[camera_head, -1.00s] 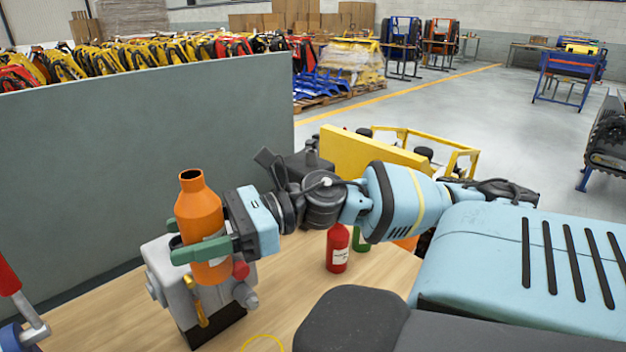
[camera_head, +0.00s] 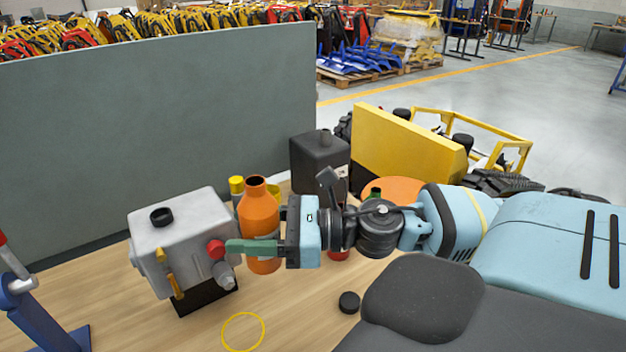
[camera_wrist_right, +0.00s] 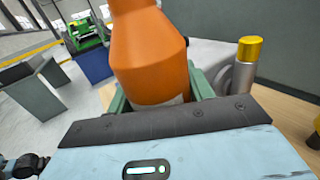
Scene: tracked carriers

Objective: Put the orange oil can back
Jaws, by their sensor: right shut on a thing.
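The orange oil can (camera_head: 259,216) is upright in my right gripper (camera_head: 252,247), with its open dark neck facing up. The gripper's green fingers are shut around the can's lower body. The can hangs just right of the grey machine (camera_head: 180,232); I cannot tell its exact height over the table. In the right wrist view the can (camera_wrist_right: 150,55) sits between the green fingers, and its top is cut off. A yellow ring (camera_head: 243,314) is marked on the table in front of the can. My left gripper is not in view.
The wooden table (camera_head: 290,310) has free room around the ring. A black cap (camera_head: 349,302) lies on it. A yellow-topped can (camera_head: 237,187), a dark canister (camera_head: 320,160), a red bottle and an orange disc (camera_head: 394,189) stand behind. A blue press (camera_head: 40,310) is at left.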

